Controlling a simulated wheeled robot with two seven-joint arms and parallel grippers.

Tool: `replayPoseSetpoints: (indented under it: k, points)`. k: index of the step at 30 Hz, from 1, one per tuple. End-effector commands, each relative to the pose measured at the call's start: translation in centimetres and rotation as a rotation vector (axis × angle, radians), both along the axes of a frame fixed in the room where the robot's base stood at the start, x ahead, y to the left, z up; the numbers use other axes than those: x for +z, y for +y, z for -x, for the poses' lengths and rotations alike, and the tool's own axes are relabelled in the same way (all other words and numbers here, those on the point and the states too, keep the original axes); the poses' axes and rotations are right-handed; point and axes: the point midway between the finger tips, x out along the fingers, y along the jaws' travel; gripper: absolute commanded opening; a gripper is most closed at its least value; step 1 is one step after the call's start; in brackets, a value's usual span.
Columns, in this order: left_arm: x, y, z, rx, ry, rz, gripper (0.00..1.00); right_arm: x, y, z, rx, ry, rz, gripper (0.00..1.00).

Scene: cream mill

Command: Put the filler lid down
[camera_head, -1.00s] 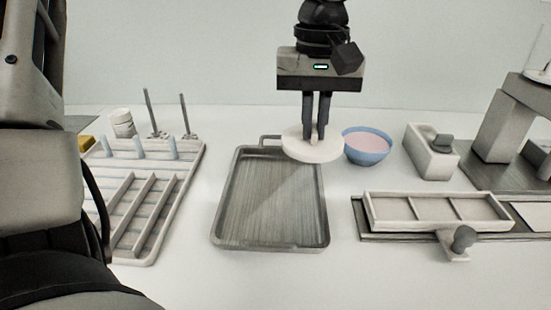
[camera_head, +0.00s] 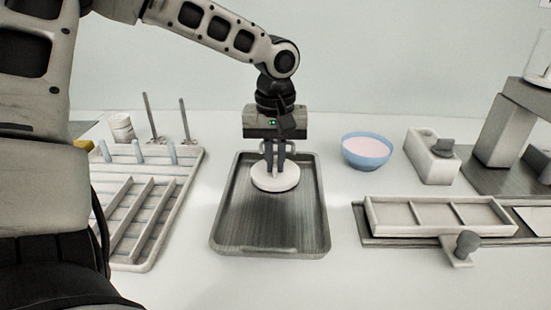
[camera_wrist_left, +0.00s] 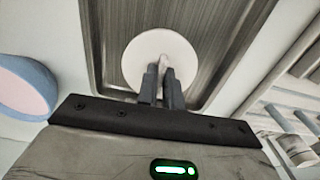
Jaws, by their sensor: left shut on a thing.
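The filler lid (camera_head: 275,181) is a round, cream-white disc. It is over the back part of the grey metal tray (camera_head: 270,243) in the head view. My left gripper (camera_head: 274,170) points down and is shut on the lid's grip at its centre. The wrist view shows the lid (camera_wrist_left: 143,56) below the fingertips (camera_wrist_left: 161,75), with the tray floor around it. I cannot tell whether the lid touches the tray floor. The fingers partly hide the lid's grip. My right gripper is not in view.
A blue bowl (camera_head: 366,160) with pink contents stands right of the tray. A white block with a grey knob (camera_head: 433,157) stands beyond it. A three-compartment mould (camera_head: 440,215) lies at the front right. A pale slotted rack (camera_head: 148,215) lies left of the tray.

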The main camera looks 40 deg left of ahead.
Motion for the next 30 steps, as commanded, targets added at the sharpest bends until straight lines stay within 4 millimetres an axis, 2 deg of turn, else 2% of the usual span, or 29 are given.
replayPoseSetpoints:
  k: [8, 9, 11, 22, 26, 30]
  points:
    - [-0.2, 0.0, 0.0, 0.000, 0.000, 0.000, 0.00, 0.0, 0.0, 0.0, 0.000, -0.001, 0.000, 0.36]
    - [-0.2, 0.0, 0.0, 0.000, -0.001, -0.001, 0.14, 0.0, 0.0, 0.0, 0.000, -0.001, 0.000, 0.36]
    - [-0.2, 0.0, 0.0, 0.000, -0.001, -0.001, 0.30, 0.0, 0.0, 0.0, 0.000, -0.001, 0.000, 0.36]
    - [0.4, 0.0, 0.0, 0.000, -0.001, 0.000, 0.30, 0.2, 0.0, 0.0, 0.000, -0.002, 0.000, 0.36]
    - [2.3, -0.1, -0.1, -0.001, -0.005, 0.001, 0.30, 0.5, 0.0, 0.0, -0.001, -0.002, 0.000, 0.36]
    - [5.4, 0.0, -0.1, 0.000, -0.006, 0.000, 0.30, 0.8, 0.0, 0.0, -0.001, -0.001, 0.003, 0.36]
